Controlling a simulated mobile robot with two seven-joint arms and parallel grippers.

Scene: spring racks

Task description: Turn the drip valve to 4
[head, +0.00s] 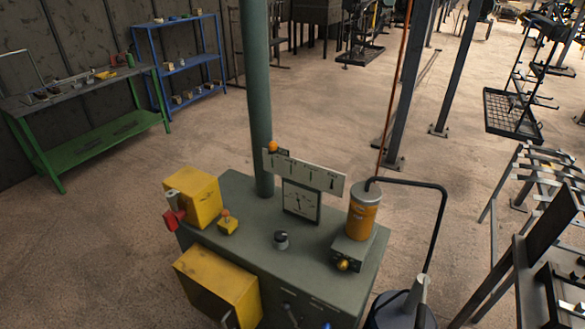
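A grey-green control cabinet (235,188) stands in the lower middle of the head view. An orange cylinder (363,215) stands on a small grey block (353,250) at its right side, with a brass knob (343,265) low on its front. A black round knob (281,240) sits on the cabinet top. A pale plate with tick marks (318,176) and an orange ball (272,147) at its left end stands behind. I cannot tell which of these is the drip valve, and no number is legible. Neither of my grippers is in view.
A square dial (301,201), a yellow box (195,198) with a red lever (173,214) and a small yellow button box (228,224) are on or beside the cabinet. A green post (258,90) rises behind. Racks (545,190) stand right. The floor left is clear.

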